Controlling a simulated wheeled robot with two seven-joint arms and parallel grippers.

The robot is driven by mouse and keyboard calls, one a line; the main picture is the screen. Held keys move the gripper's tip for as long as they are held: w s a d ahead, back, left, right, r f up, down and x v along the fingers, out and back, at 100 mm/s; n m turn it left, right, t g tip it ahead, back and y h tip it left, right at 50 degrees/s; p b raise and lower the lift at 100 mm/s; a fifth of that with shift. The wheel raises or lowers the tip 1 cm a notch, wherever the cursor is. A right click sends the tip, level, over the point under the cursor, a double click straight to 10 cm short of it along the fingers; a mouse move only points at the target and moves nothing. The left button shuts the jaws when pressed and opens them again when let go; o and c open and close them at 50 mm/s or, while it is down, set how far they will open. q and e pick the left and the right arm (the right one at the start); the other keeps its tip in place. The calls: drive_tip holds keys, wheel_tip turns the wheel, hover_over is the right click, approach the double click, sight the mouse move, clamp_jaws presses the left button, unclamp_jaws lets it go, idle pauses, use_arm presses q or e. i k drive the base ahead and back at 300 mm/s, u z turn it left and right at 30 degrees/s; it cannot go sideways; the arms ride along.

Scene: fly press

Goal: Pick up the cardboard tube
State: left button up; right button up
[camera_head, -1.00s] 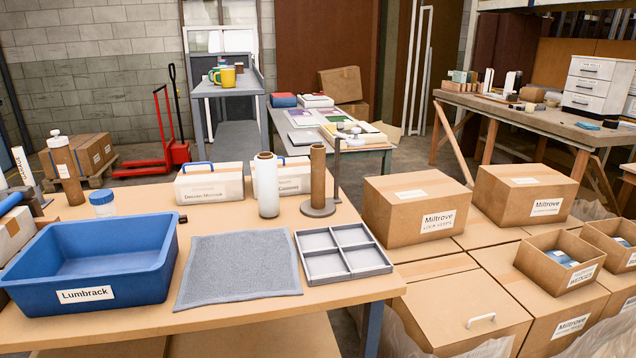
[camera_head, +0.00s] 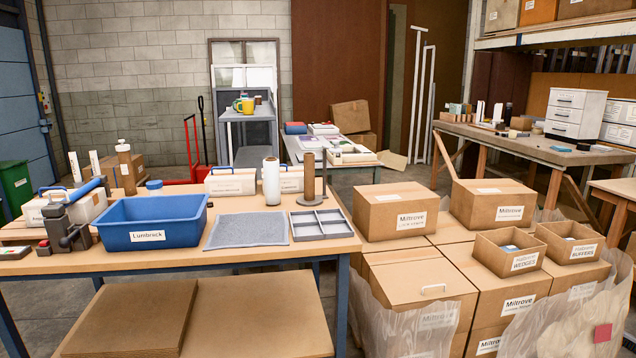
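A brown upright cylinder (camera_head: 308,177), which looks like the cardboard tube, stands at the back right of the near workbench (camera_head: 180,259). It rises from a round dark base (camera_head: 309,200) beside a thin post (camera_head: 324,174). I cannot tell whether a spindle runs inside it. A white roll (camera_head: 271,182) with a brown top stands upright just left of it, apart from it. Neither of my grippers is in view.
A blue Lumbrack tub (camera_head: 152,234), a grey cloth (camera_head: 247,230) and a divided grey tray (camera_head: 321,225) line the bench front. White boxes (camera_head: 230,181) stand behind. Cardboard cartons (camera_head: 397,211) fill the right side. Floor shows left of the bench.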

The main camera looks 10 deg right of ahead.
sight(309, 158)
drive_tip(key=z, duration=0.85)
drive_tip(key=i, duration=1.4)
drive_tip(key=u, duration=0.4)
